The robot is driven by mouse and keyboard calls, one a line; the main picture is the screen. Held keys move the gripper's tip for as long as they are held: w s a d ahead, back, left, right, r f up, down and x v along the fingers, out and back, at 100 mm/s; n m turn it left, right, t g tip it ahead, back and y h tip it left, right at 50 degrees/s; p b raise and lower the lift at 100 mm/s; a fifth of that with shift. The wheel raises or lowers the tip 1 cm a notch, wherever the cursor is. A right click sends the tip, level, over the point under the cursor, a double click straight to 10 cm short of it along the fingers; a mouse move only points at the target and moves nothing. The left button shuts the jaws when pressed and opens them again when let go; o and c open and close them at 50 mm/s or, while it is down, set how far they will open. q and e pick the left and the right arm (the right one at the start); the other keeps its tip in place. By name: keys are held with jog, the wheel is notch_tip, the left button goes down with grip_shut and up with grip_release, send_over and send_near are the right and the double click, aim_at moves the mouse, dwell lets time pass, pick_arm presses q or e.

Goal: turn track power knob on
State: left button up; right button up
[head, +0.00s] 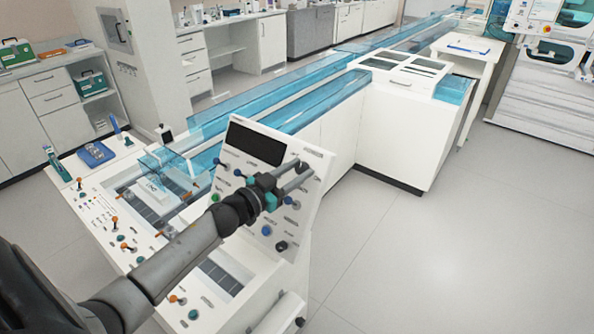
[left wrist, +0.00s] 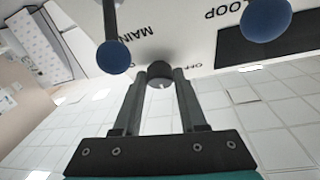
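The sloped white control panel (head: 312,160) has a dark display and several coloured knobs. My left gripper (head: 304,172) is in front of its upper right part, fingers apart and pointing at the panel face. In the left wrist view, a dark round knob (left wrist: 160,70) sits at the tips of my left gripper (left wrist: 160,76), framed by the two fingers. I cannot tell whether they touch it. The upside-down labels MAIN, OFF and LOOP show near it. The track power label is not readable in either view. My right gripper is not in view.
Blue knobs (left wrist: 115,57) and (left wrist: 266,20) stick out close to the fingers in the left wrist view. A green knob (head: 215,197) and a black knob (head: 281,246) are on the panel. Blue clear track covers (head: 300,100) run behind it. The floor at right is clear.

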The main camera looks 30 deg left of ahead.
pick_arm(q)
grip_shut()
